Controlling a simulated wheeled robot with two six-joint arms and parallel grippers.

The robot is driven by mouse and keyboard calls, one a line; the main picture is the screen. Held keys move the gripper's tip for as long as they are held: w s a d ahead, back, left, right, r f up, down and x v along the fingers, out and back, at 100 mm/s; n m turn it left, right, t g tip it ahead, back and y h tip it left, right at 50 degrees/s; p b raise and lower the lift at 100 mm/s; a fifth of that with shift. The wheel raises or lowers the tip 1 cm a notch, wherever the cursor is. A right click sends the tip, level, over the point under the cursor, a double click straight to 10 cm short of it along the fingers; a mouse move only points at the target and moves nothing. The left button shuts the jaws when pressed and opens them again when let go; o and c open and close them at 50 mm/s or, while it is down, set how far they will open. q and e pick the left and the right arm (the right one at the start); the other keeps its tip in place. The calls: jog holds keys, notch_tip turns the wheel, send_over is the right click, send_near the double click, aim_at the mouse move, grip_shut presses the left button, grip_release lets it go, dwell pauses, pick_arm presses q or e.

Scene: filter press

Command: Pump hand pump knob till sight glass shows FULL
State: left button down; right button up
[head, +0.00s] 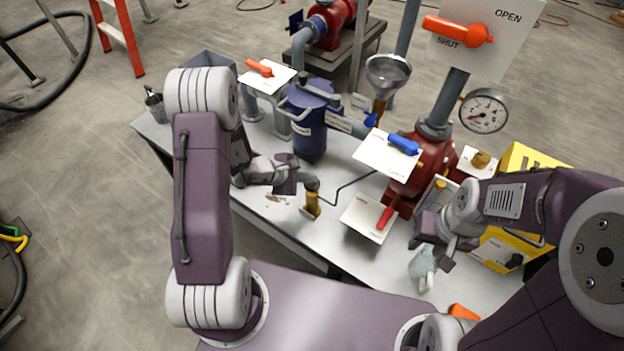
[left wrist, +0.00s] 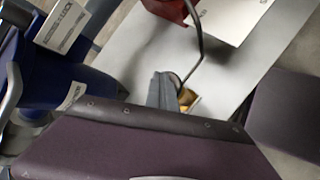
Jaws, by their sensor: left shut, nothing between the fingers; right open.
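My left gripper (head: 310,182) is shut and empty, its grey fingertips right by a small brass fitting (head: 311,205) on the table. In the left wrist view the shut fingers (left wrist: 161,90) partly hide the brass fitting (left wrist: 189,98), from which a dark thin tube (left wrist: 201,45) curves away. I cannot tell whether they touch, or whether this fitting is the hand pump. A brass knob (head: 481,160) sits on a white plate at the right. No sight glass reading is legible. My right gripper (head: 432,262) is open near a pale object (head: 422,268).
A blue vessel (head: 309,130) stands behind my left gripper. A red housing (head: 428,160), lever plates with a blue handle (head: 404,144) and a red handle (head: 386,216), and a yellow box (head: 535,160) crowd the right.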

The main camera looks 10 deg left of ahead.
pick_arm(q)
jog(key=shift+f+b, duration=0.9)
jog(key=shift+b, duration=0.1)
dwell(0.7)
jog(key=shift+r, duration=0.15)
jog(key=shift+r+p, duration=1.45)
jog(key=shift+r, duration=0.8)
notch_tip(320, 180, up, 5)
jog(key=p, duration=0.3)
dwell(2.7)
